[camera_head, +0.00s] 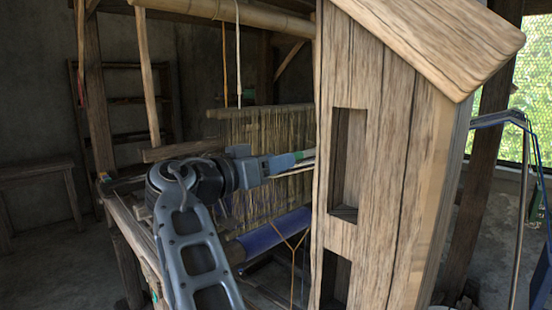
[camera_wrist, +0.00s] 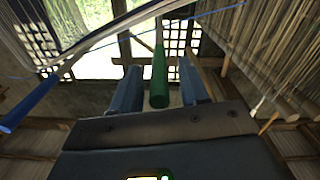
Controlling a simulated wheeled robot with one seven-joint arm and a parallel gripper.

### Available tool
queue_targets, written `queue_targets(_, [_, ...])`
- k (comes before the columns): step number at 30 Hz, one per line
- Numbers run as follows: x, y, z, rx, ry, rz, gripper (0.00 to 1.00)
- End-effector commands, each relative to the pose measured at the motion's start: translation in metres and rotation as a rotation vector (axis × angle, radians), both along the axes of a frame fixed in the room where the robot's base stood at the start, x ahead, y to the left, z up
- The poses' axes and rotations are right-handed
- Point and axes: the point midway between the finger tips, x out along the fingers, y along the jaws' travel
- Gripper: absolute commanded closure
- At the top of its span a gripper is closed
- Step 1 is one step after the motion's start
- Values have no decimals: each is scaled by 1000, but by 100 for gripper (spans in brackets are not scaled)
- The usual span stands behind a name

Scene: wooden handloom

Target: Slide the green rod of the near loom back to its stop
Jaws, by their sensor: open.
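The green rod (camera_wrist: 159,76) shows in the wrist view, pointing away from me with its near end between my two fingers. My gripper (camera_wrist: 160,88) is open around it, with a visible gap on each side, so the fingers do not appear to touch it. In the head view my gripper (camera_head: 284,163) reaches right across the near loom, beside its hanging warp threads (camera_head: 262,132).
A blue cloth roller (camera_head: 270,236) lies below my gripper. In the wrist view a blue-ended rod (camera_wrist: 30,104) is at the left and threads (camera_wrist: 262,50) hang at the right.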

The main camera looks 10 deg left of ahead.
Motion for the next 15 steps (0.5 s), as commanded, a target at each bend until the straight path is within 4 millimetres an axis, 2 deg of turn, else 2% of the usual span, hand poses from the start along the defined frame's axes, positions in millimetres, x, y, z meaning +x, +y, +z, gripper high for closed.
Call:
queue_targets(11, [5,-4,0,1,-1,0,57])
queue_targets(15, [5,-4,0,0,0,0,70])
